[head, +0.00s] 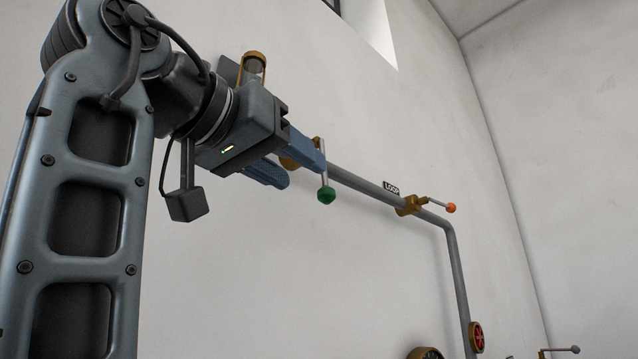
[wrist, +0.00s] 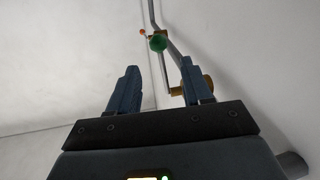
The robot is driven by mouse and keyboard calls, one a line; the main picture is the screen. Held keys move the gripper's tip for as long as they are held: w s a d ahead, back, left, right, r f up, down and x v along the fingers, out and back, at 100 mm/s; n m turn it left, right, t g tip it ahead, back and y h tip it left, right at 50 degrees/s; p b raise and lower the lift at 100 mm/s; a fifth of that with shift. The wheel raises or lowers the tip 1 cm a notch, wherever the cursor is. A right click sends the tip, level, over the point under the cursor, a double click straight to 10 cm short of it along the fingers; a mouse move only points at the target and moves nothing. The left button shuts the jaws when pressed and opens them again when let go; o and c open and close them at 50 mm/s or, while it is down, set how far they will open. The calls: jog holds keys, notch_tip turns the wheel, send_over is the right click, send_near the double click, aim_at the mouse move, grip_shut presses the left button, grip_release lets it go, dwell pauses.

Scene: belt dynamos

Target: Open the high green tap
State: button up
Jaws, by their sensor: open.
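The high green tap has a green knob (head: 326,196) at the lower end of a thin metal lever, which hangs down from the grey pipe in the head view. In the wrist view the green knob (wrist: 157,43) shows beyond the fingertips, nearer the right finger. My gripper (head: 296,175) is open and empty, just left of the lever. In the wrist view its two blue fingers (wrist: 160,77) stand apart. The head view does not show clearly whether a finger touches the lever. The brass tap body (head: 289,163) is partly hidden behind my gripper.
The grey pipe (head: 360,184) runs right along the wall, then bends down. A tap with an orange knob (head: 451,208) sits on it beside a LOOP label (head: 391,188). A red wheel (head: 477,337) and a brass gauge (head: 426,353) are lower right. The space below the green knob looks clear.

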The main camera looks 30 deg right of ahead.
aim_at(325, 187)
jog(key=shift+p+x, duration=1.05)
jog(key=shift+x, duration=2.8)
jog(key=shift+w, duration=0.1)
grip_shut()
